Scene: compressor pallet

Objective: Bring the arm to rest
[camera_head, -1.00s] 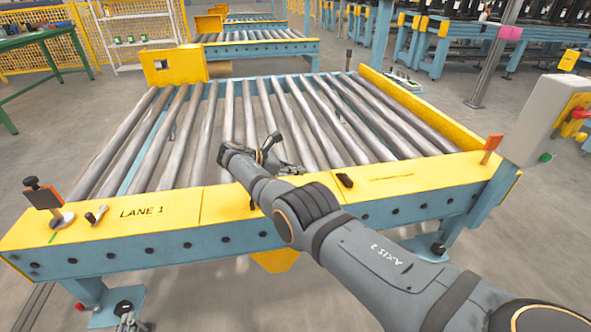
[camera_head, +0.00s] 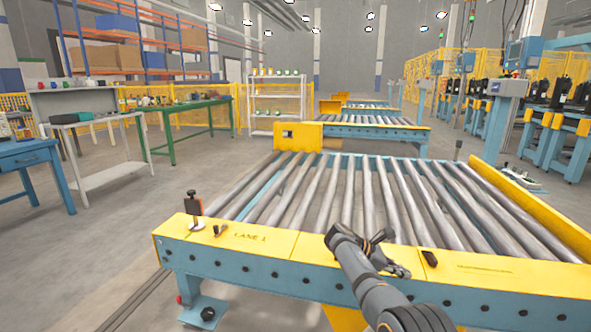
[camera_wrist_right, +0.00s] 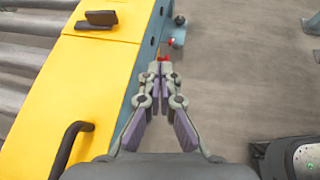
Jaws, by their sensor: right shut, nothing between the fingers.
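My right arm comes in from the bottom of the head view, and its gripper (camera_head: 397,269) shows in front of the near yellow edge of the roller conveyor, right of the LANE 1 label. In the right wrist view the gripper (camera_wrist_right: 163,68) is shut, with its fingertips together and nothing between them. It points along the conveyor's side, with floor to its right. The fingers look clear of the yellow panel. My left gripper is not in view.
The roller conveyor (camera_head: 312,246) has a dark handle (camera_wrist_right: 72,147), an orange-and-black upright fitting (camera_head: 195,210) and a small black latch (camera_head: 429,258) on its yellow panel. Floor is open at the left. A green table (camera_head: 190,104) and white shelf (camera_head: 277,104) stand farther back.

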